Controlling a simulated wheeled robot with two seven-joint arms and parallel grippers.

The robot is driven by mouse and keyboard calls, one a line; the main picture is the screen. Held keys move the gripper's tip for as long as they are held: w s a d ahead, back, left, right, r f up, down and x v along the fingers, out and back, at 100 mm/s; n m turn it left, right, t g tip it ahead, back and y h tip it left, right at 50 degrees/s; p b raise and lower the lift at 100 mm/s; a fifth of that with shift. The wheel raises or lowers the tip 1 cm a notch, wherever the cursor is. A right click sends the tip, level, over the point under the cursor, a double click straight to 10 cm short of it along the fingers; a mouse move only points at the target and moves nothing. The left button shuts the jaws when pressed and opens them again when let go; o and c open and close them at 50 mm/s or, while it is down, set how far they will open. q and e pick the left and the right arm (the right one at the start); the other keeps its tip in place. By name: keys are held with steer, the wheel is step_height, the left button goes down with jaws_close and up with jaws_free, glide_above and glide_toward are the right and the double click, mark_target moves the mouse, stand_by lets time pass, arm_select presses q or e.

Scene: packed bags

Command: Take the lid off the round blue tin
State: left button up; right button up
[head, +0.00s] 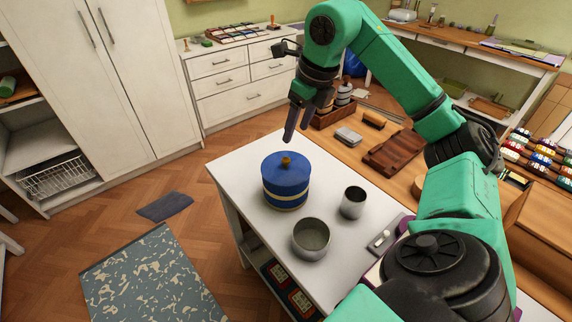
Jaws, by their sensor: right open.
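The round blue tin (285,185) stands upright on the white table (232,165). My right gripper (294,130) hangs above and behind the tin, fingers pointing down. It is open, holds nothing and is apart from the knob. My left gripper is not in view.
A metal bowl (311,239) and a metal cup (353,202) stand close to the tin on the right and front. A wooden bench (342,139) with a brown wooden rack (392,152) and a small grey box (348,135) adjoins behind. The table's left corner is clear.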

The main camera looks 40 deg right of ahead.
mark_target(286, 159)
steer(key=x, duration=1.1)
steer(key=shift+w+d, duration=0.1)
steer(key=shift+d, duration=0.05)
jaws_close()
